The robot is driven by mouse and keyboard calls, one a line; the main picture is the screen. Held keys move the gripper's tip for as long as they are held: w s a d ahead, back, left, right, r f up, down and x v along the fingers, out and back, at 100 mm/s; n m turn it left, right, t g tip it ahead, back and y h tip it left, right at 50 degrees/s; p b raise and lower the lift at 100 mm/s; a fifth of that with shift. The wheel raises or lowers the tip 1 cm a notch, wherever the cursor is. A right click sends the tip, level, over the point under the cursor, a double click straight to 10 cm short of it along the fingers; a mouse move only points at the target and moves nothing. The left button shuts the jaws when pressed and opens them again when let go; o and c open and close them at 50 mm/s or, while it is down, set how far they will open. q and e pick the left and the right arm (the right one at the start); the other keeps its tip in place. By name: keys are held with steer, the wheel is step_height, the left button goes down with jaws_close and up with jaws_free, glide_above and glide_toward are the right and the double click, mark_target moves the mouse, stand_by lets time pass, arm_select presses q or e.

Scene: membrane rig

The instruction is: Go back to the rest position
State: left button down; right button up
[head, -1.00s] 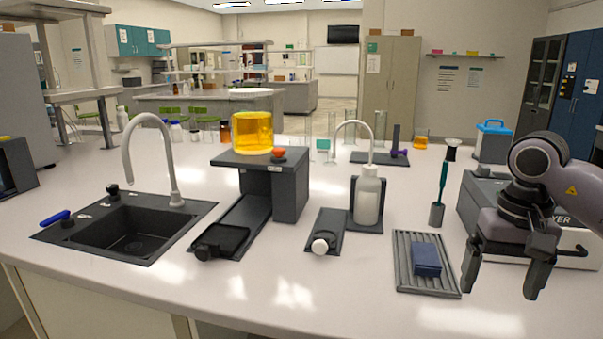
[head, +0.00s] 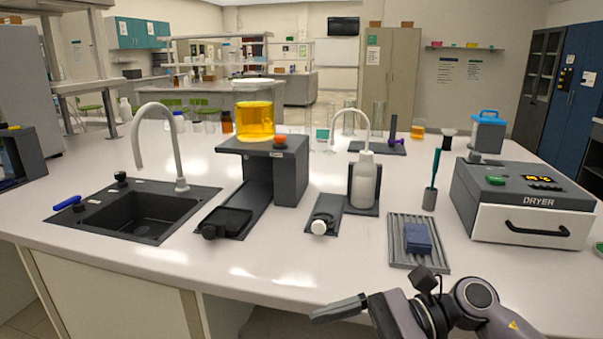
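My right gripper (head: 325,312) is at the bottom of the head view, in front of the bench's near edge, with its arm coming in from the lower right. It points to the left. One dark finger shows clearly; the other is not distinguishable, so its opening cannot be told. Nothing is seen held by it. It is apart from the things on the bench. My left gripper is not in view.
The white bench (head: 300,260) holds a sink (head: 150,215), a stand (head: 290,175) with a yellow-filled container (head: 255,119), a wash bottle (head: 365,182), a ribbed tray (head: 435,262) with a blue block (head: 417,238), and a dryer (head: 535,222). The bench's front strip is clear.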

steer(key=w+d+f+n+t+h, duration=0.1)
steer(key=d+f+n+t+h, duration=0.4)
steer(key=n+t, duration=0.75)
steer(key=w+d+f+n+t+h, duration=0.2)
steer(key=f+n+t, duration=0.5)
steer(key=n, duration=1.1)
steer(key=s+d+f+m+g+h, duration=0.3)
steer(key=s+d+f+m, duration=0.1)
steer(key=s+f+m, duration=0.3)
steer(key=s+d+f+m+g+h, duration=0.3)
steer(key=s+f+m, duration=0.4)
steer(key=f, duration=0.3)
steer(key=shift+s+d+m, duration=0.15)
steer(key=shift+d+m, duration=0.45)
steer(key=shift+m, duration=0.05)
